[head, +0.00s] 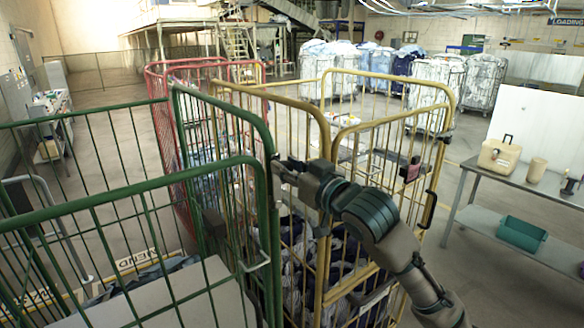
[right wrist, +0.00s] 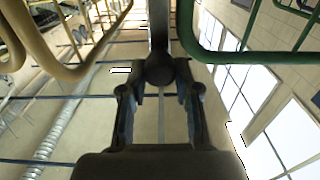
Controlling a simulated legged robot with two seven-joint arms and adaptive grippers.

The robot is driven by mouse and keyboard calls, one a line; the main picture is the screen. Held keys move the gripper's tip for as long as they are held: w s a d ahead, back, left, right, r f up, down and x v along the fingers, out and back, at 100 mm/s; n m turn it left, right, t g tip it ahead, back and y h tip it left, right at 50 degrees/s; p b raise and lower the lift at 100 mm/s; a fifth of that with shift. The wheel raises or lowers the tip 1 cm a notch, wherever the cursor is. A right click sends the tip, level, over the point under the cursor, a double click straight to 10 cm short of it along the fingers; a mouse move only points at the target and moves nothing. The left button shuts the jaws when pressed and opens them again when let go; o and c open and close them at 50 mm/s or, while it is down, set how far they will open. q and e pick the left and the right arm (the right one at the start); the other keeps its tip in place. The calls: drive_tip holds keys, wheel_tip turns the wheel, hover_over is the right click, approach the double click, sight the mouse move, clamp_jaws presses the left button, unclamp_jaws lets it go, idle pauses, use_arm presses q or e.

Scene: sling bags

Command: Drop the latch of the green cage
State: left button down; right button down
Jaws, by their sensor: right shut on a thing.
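The green cage (head: 130,184) fills the left and front of the head view. My right gripper (head: 281,166) is at the upper right corner of its near panel, beside the green post. In the right wrist view my right gripper (right wrist: 160,88) is shut on a dark latch (right wrist: 158,30), a bar with a rounded end between the fingertips. The green frame (right wrist: 235,55) curves past on the right there. In the head view the latch is mostly hidden by the gripper, so its exact angle cannot be told. My left gripper is not in view.
A yellow cage (head: 322,205) with dark cloth stands against the green cage's right side, close beneath my right arm. A red cage (head: 162,130) is behind. A table (head: 508,177) with a beige case (head: 499,156) stands at the right. Floor is open between yellow cage and table.

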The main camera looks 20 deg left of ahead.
drive_tip(key=shift+s+a+n, duration=0.15)
drive_tip(key=shift+n, duration=0.15)
drive_tip(key=shift+s+a, duration=0.1)
drive_tip(key=shift+s+a+n+p, duration=0.5)
drive_tip(key=shift+s+n+p, duration=0.15)
drive_tip(key=shift+n, duration=0.25)
drive_tip(key=s+a+n, duration=0.1)
drive_tip(key=s+a+f+n+p, duration=0.1)
drive_tip(key=n, duration=0.1)
drive_tip(key=s+f+n, duration=0.1)
drive_tip(key=n, duration=0.1)
drive_tip(key=shift+s+a+f+p, duration=0.2)
drive_tip(key=shift+s+a+p, duration=0.1)
drive_tip(key=shift+a+p, duration=0.1)
drive_tip(key=s+f+n, duration=0.1)
drive_tip(key=n, duration=0.1)
drive_tip(key=a+f+n, duration=0.1)
drive_tip(key=f+n, duration=0.1)
drive_tip(key=s+a+f+n, duration=0.1)
drive_tip(key=f+n, duration=0.1)
drive_tip(key=shift+s+a+f+n, duration=0.1)
drive_tip(key=shift+s+n, duration=0.2)
drive_tip(key=shift+n, duration=0.1)
drive_tip(key=shift+s+a+f+n, duration=0.1)
drive_tip(key=shift+s+f+n, duration=0.05)
drive_tip(key=shift+f+n, duration=0.8)
drive_tip(key=shift+s+a+f+n, duration=0.1)
drive_tip(key=shift+f+n, duration=0.7)
drive_tip(key=shift+n, duration=0.15)
